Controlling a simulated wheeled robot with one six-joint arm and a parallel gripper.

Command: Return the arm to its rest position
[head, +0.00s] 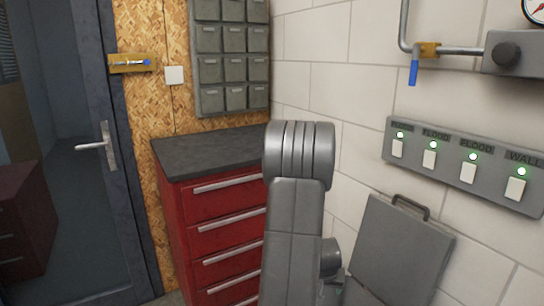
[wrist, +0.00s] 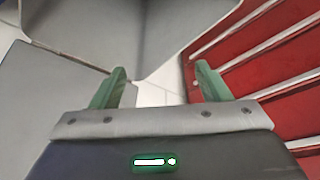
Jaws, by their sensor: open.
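My arm (head: 295,220) rises in the middle of the head view, with its rounded grey joint in front of the wall and the cabinet's right side. My gripper does not show in the head view. In the wrist view my gripper (wrist: 160,84) has its two green fingers spread wide apart. Nothing is between them, only floor and grey surfaces beyond.
A red drawer cabinet (head: 222,215) stands left of my arm; its drawers also show in the wrist view (wrist: 245,60). A grey case (head: 398,256) with a handle is right of my arm. A switch panel (head: 462,165) and a pipe (head: 455,50) are on the white wall. A door (head: 90,180) is at left.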

